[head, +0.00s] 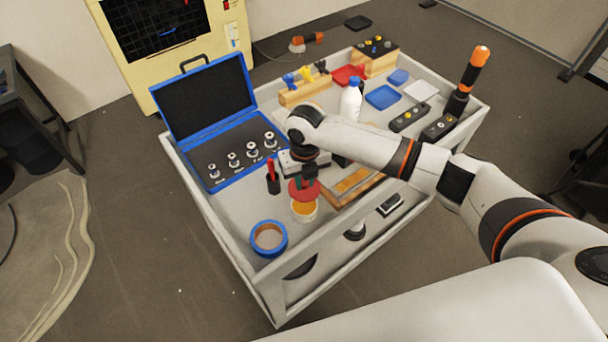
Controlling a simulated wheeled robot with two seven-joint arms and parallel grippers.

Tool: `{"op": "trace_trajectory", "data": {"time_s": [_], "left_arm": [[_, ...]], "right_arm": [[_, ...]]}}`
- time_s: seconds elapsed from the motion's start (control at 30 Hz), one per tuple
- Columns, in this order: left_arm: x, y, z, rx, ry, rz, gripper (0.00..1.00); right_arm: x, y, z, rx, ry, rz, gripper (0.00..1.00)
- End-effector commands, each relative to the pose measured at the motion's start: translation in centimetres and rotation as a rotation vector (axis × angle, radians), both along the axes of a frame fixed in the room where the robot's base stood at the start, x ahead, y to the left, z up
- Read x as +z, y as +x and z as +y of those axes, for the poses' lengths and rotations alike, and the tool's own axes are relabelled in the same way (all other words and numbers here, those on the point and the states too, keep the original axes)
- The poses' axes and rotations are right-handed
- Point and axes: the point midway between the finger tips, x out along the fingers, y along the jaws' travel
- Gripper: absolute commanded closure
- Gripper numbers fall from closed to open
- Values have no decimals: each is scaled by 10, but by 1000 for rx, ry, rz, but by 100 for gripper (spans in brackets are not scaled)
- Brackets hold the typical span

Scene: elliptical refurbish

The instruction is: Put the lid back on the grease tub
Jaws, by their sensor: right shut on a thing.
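The grease tub (304,213) is a small white tub with orange grease showing at its top. It stands on the cart near the front. My right gripper (308,178) points down from above and is shut on the red round lid (303,193). The lid appears just above and behind the tub in the picture, covering its far rim. I cannot tell whether lid and tub touch. The fingertips are partly hidden. My left gripper is not in view.
A blue tape roll (268,254) lies front left of the tub. A dark holder with a red item (272,181) stands close on the left. An open blue case (222,174) with several metal weights is behind.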

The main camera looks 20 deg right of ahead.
Motion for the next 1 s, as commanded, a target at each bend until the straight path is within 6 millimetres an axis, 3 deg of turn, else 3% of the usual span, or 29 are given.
{"op": "trace_trajectory", "data": {"time_s": [0.1, 0.33, 0.8, 1.0], "left_arm": [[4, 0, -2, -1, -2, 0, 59], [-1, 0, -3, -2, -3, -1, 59], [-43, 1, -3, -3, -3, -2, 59], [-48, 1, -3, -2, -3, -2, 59]], "right_arm": [[-4, -1, 1, 117, -2, 3, 100], [-12, 0, 1, 170, -5, 1, 100], [-53, -1, 1, 167, -6, 1, 100], [-66, -1, 1, 167, -5, 2, 100]]}}
